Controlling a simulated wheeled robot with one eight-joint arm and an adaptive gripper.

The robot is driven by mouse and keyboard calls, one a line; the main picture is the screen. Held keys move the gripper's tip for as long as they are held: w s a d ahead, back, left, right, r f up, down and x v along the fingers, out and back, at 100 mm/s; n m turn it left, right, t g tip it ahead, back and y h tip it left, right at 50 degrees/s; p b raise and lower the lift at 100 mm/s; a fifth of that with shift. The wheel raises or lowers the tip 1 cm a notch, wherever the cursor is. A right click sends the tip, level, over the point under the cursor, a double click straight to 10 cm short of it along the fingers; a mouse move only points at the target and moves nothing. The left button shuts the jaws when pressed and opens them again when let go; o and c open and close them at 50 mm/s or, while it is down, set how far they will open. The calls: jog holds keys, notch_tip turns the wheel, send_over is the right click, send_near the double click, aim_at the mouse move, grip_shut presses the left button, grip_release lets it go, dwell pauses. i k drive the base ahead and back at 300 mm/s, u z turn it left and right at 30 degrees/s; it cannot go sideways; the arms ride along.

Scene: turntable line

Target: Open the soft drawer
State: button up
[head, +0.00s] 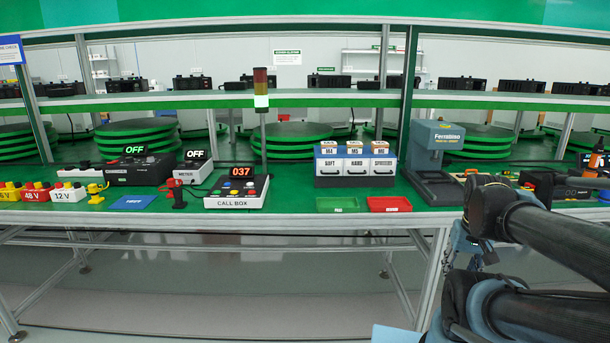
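The soft drawer (329,167) is the left one of three white-fronted drawers in a small blue cabinet (355,148) on the green bench top. Its front bears the label SOFT and looks flush with the hard drawer (357,167) beside it, so it looks shut. The right drawer (383,166) has a label too small to read surely. My arm shows at the right, folded, its links in front of the bench and well right of the cabinet.
A green tray (337,205) and a red tray (389,204) lie before the cabinet. The call box (238,192) and signal tower (261,90) are left. An upper shelf (300,99) runs above. The floor in front is clear.

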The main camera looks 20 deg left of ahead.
aim_at(325, 166)
jog(key=u, duration=1.95)
jog(key=k, duration=1)
jog(key=z, duration=0.8)
jog(key=i, duration=1)
